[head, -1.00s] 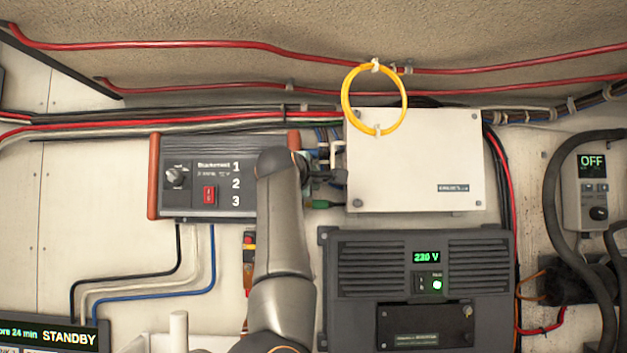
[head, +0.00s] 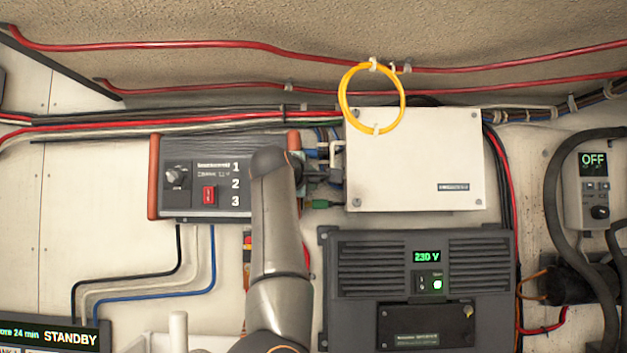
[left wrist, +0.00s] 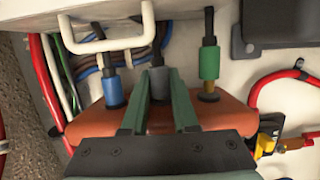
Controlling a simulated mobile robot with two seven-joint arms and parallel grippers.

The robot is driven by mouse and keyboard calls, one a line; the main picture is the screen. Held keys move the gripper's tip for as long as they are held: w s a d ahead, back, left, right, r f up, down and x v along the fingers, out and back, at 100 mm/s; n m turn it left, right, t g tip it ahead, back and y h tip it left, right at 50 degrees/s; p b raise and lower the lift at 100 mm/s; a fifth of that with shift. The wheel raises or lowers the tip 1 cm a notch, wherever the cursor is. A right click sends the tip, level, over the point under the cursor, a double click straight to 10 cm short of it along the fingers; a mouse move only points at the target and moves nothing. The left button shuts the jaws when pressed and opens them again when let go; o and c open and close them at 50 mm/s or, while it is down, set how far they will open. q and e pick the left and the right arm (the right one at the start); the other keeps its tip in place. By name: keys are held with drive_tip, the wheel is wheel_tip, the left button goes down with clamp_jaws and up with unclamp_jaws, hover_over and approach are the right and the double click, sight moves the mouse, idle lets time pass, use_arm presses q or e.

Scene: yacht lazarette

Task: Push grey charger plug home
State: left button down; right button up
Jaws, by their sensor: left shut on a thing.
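My left gripper (left wrist: 160,108) shows two dark green fingers in the left wrist view, closed on the sides of the grey plug (left wrist: 159,84). A short black stem rises from the plug. Its lower end is hidden between the fingers, so I cannot tell how deep it sits. The blue plug (left wrist: 113,92) stands to its left and the green plug (left wrist: 209,64) to its right, with a brass-coloured part showing below the green body. Behind them is the charger's orange end cap (left wrist: 230,112). In the head view my arm covers part of the charger (head: 230,185). My right gripper is not in view.
A white box (head: 415,160) stands close to the right of the plugs. A white bar handle (left wrist: 98,46) sits near the blue plug. A dark unit reading 230 V (head: 425,290) lies below. A yellow cable loop (head: 342,98) hangs above.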

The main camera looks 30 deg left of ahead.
use_arm(q)
drive_tip(key=c, duration=0.9)
unclamp_jaws()
drive_tip(key=shift+s+a, duration=0.25)
drive_tip(key=shift+a, duration=0.25)
drive_tip(key=shift+s+d+f+b, duration=0.2)
drive_tip(key=shift+s+b, duration=0.1)
drive_tip(key=shift+b, duration=0.25)
drive_tip(key=shift+s+d+r+b, duration=0.1)
drive_tip(key=shift+s+d+b, duration=0.6)
drive_tip(key=shift+s, duration=0.35)
drive_tip(key=shift+s+d+r+b, duration=0.1)
drive_tip(key=shift+s+d+b, duration=0.6)
drive_tip(key=shift+s, duration=0.35)
drive_tip(key=shift+s+d+b, duration=0.55)
drive_tip(key=shift+s+b, duration=0.25)
drive_tip(key=shift+s, duration=0.25)
